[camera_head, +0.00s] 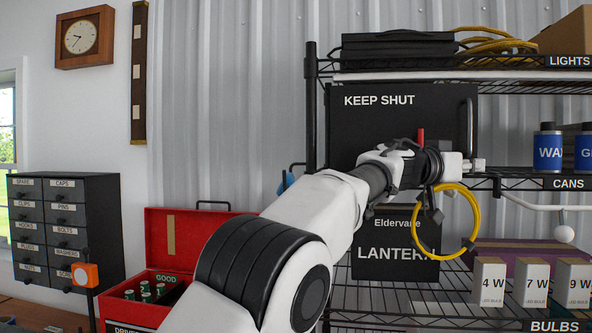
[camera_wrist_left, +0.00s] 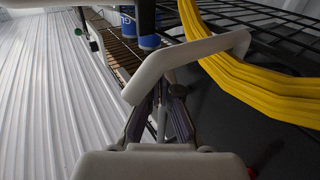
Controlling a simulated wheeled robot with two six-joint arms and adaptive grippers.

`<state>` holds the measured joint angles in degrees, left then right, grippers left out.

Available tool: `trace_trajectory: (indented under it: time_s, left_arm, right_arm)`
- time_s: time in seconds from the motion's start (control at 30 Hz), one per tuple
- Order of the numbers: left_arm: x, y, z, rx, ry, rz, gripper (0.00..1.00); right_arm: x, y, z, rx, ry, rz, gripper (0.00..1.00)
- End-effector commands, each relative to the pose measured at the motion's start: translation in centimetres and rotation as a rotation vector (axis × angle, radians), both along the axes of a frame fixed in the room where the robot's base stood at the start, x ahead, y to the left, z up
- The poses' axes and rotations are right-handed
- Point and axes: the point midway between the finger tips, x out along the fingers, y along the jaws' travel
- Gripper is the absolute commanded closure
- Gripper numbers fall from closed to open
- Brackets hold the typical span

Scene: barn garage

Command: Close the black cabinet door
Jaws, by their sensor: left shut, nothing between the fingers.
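The black cabinet door (camera_head: 375,125) with the words KEEP SHUT is in the rack's middle bay. Its dark upright handle (camera_head: 470,125) is at the right edge. I cannot tell whether the door is flush. My left arm reaches across the lower door, and my left gripper (camera_head: 478,165) is at its lower right, just below the handle. Whether it touches the door is unclear. In the left wrist view the gripper's dark fingers (camera_wrist_left: 160,118) are together and empty. A pale grey bar (camera_wrist_left: 190,62) crosses beyond them. My right gripper is out of view.
A yellow cable coil (camera_head: 470,225) hangs by my left wrist; yellow cable (camera_wrist_left: 245,80) is also close in the wrist view. A black lantern box (camera_head: 395,263), bulb boxes (camera_head: 530,282) and blue cans (camera_head: 548,150) are on the rack. A red toolbox (camera_head: 180,240) stands left.

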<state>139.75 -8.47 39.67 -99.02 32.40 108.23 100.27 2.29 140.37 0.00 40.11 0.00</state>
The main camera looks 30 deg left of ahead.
Motion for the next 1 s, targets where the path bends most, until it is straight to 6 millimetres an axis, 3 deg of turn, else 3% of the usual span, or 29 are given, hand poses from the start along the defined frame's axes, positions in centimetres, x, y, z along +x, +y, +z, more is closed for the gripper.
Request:
trace_trajectory:
  time_s: [0.3,1.0]
  left_arm:
    - [0.92,0.39,-0.01,-0.001,0.001,0.062,1.0]
    - [0.86,0.42,-0.05,0.0,0.001,0.063,1.0]
  right_arm:
    - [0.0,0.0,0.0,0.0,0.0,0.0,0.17]
    - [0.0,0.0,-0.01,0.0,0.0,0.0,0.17]
